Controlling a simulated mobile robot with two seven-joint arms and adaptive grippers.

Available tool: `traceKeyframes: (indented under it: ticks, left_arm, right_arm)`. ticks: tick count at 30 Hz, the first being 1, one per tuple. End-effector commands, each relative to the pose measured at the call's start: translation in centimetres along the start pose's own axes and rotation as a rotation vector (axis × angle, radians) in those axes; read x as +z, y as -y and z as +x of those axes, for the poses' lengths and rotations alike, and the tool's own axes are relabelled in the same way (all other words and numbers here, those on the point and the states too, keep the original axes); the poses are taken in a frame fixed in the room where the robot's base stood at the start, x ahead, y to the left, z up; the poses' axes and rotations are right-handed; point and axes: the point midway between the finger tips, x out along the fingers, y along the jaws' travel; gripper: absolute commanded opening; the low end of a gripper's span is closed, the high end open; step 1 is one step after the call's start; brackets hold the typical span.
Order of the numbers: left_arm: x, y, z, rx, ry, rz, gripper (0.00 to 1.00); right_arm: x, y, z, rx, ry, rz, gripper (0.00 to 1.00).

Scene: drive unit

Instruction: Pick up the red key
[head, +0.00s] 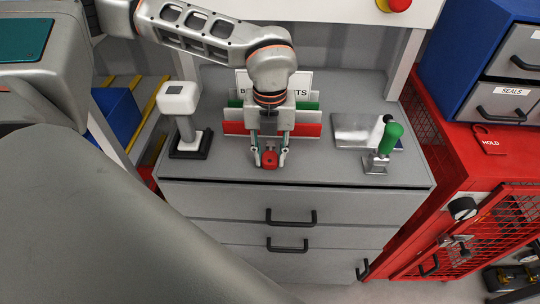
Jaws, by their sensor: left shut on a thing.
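My left gripper (269,157) points down over the front part of the grey cabinet top (330,172). Its fingers are shut on the red key (269,161), a small red piece between the fingertips. Whether the key still touches the cabinet top cannot be told from this angle. My right gripper is not in view.
A rack with white, green and red plates (312,115) stands behind the gripper. A white-topped device (179,98) is at left. A green-handled tool (390,137) and a metal plate (352,128) are at right. A red cage cabinet (460,180) stands further right.

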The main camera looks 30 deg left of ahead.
Motion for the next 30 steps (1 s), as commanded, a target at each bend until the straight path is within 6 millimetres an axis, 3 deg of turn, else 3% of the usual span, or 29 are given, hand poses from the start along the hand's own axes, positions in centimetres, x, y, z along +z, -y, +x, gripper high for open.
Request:
traceKeyframes:
  ticks: [5,10,24,30]
  left_arm:
    - [0.1,0.1,-0.9,-0.002,0.002,0.000,0.07]
    - [0.1,0.1,-3.3,-0.004,0.003,0.000,0.07]
    - [0.1,0.1,-15.5,-0.003,0.004,-0.001,0.07]
    - [0.1,0.1,-18.7,-0.002,0.003,0.000,0.07]
  right_arm:
    - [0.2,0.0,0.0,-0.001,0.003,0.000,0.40]
    - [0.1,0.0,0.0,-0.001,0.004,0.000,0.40]
    - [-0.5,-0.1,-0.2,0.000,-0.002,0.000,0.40]
    - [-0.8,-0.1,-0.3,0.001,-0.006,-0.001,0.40]
